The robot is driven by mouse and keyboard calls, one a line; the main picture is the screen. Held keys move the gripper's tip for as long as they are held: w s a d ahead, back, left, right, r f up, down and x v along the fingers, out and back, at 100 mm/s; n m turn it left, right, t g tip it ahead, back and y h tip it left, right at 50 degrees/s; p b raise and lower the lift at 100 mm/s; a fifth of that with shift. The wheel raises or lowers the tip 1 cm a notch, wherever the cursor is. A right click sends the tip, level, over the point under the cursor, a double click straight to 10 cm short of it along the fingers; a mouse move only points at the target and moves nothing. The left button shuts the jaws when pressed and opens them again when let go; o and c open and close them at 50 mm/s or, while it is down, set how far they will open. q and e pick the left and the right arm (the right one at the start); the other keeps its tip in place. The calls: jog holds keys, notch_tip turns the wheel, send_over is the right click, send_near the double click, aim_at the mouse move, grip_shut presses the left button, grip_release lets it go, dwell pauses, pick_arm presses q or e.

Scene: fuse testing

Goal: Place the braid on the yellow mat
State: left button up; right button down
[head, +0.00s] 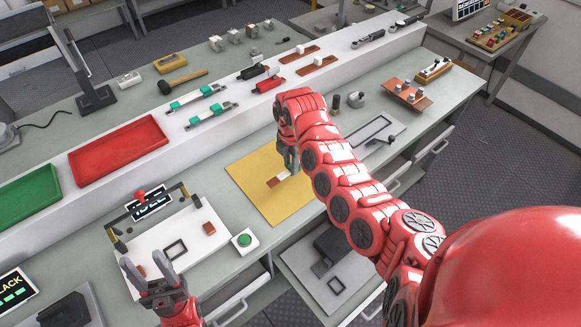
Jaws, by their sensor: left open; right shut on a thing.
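The yellow mat (248,172) lies flat on the workbench in the middle of the head view. My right gripper (289,168) is over the mat, pointing down, and is shut on a small brown-and-pale piece that looks like the braid (274,183). The braid is low over the mat or touching it; I cannot tell which. The fingers and arm hide part of it. My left gripper (148,264) is open and empty at the lower left, in front of the white board.
The white test board (158,250) and a green button (244,239) are left of the mat. Red (118,149) and green (27,196) trays sit further left. A raised shelf behind holds several fuse-like parts. A grey plate (368,134) lies to the right.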

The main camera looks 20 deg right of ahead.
aim_at(290, 168)
jog(key=shift+w+r, duration=0.2)
jog(key=shift+w, duration=0.15)
notch_tip(290, 168, down, 3)
jog(key=shift+w+f+p, duration=0.1)
jog(key=shift+f+p, duration=0.05)
jog(key=shift+p, duration=0.8)
jog(key=shift+f, duration=0.2)
jog(key=shift+f, duration=0.2)
jog(key=c, duration=0.6)
grip_release()
jog(key=shift+r, duration=0.1)
